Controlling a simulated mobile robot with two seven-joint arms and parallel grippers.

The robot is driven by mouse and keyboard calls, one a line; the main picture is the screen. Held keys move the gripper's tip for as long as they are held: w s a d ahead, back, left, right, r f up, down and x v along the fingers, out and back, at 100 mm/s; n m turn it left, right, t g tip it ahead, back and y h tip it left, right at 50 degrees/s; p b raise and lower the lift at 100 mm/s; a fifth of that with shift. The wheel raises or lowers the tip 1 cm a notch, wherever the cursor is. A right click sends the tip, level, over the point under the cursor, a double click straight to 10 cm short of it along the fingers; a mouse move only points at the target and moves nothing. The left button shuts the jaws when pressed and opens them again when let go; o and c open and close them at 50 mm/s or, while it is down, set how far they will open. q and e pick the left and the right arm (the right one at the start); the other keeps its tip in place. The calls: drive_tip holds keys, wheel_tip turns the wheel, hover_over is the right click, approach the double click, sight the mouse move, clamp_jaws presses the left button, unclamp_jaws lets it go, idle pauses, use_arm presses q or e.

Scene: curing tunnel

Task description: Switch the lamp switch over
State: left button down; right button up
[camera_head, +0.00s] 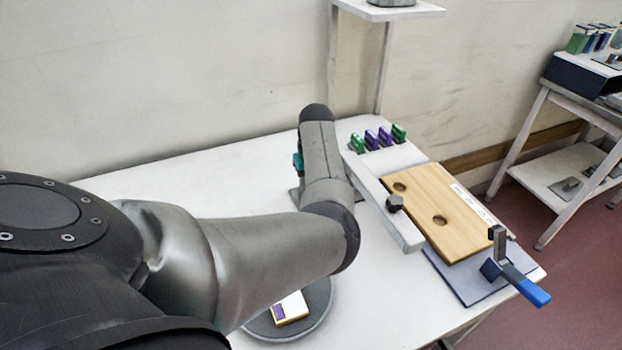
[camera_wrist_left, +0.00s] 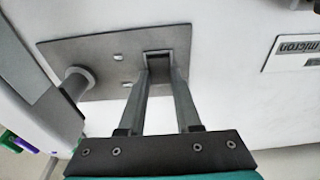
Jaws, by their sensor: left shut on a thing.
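In the left wrist view a grey metal plate (camera_wrist_left: 95,52) lies flat on the white table. The two fingers of my left gripper (camera_wrist_left: 158,72) reach down to a small dark block (camera_wrist_left: 158,58) at the plate's right part, which looks like the lamp switch. The fingers are shut on it, one on each side; its shape and which way it is set are mostly hidden. My right gripper is not in view.
A grey post (camera_wrist_left: 77,82) stands near the plate's left part. A white rail (camera_head: 410,238) and a wooden board (camera_head: 455,205) with a blue-handled clamp (camera_head: 525,285) lie right of my arm. Green and purple clips (camera_head: 378,138) stand behind. A round grey plate (camera_head: 318,315) is in front.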

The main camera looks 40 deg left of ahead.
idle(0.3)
use_arm(q)
drive_tip(key=c, duration=0.6)
unclamp_jaws()
drive_tip(key=shift+r, duration=0.1)
wheel_tip(320, 180, up, 15)
drive_tip(key=d+p, duration=0.1)
drive_tip(key=p, duration=0.2)
drive_tip(key=shift+s+d, duration=0.35)
drive_tip(key=shift+s, duration=0.1)
drive_tip(key=shift+d, duration=0.1)
